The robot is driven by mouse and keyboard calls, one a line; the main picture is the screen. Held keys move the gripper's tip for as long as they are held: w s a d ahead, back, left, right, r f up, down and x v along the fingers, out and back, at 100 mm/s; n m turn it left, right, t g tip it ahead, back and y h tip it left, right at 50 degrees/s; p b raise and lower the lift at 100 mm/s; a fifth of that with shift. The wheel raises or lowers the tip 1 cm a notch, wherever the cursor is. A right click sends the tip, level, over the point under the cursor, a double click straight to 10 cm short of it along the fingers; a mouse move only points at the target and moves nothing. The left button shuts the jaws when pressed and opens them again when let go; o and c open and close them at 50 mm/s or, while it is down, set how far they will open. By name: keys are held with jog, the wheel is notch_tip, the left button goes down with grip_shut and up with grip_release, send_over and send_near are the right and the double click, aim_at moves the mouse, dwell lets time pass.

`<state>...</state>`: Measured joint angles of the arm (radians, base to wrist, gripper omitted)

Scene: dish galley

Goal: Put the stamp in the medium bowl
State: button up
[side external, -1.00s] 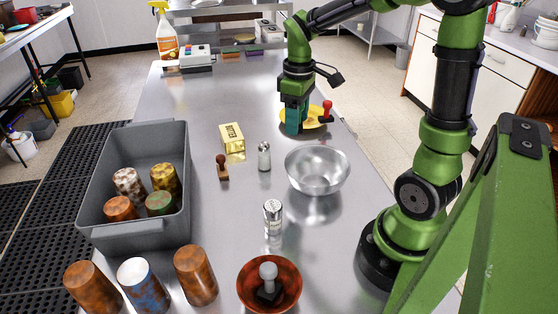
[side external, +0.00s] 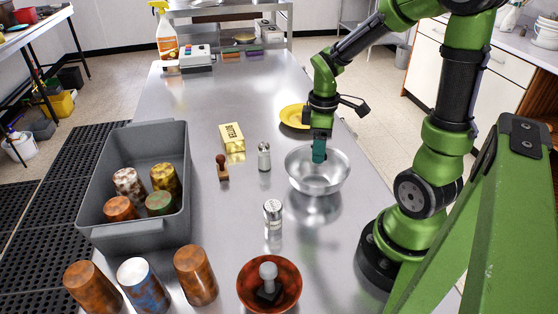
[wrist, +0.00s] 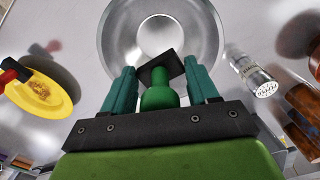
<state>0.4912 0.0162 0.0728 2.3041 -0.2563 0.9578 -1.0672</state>
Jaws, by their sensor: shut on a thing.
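A stamp with a green handle (wrist: 158,97) and a dark square base is between the teal fingers of my gripper (wrist: 160,85) in the wrist view. My gripper is shut on it. In the side view my gripper (side external: 319,151) is above the metal bowl (side external: 318,180), and its fingers hide the stamp. The bowl also shows in the wrist view (wrist: 207,30), with nothing seen inside it. A brown stamp (side external: 222,168) stands on the counter. A grey-handled stamp (side external: 268,272) is in the small red-brown bowl (side external: 293,293).
A yellow plate (side external: 292,117) lies behind the bowl; a red-and-black thing (wrist: 13,72) is at it in the wrist view. Two shakers (side external: 264,157) (side external: 272,218), a yellow box (side external: 232,137), a grey bin (side external: 133,235) of cups and several loose cups (side external: 195,275) stand around.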

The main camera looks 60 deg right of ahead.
jog(key=shift+f, duration=2.35)
jog(key=o, duration=1.1)
jog(key=shift+o, duration=0.2)
notch_tip(320, 180, up, 7)
jog(key=shift+r, duration=0.1)
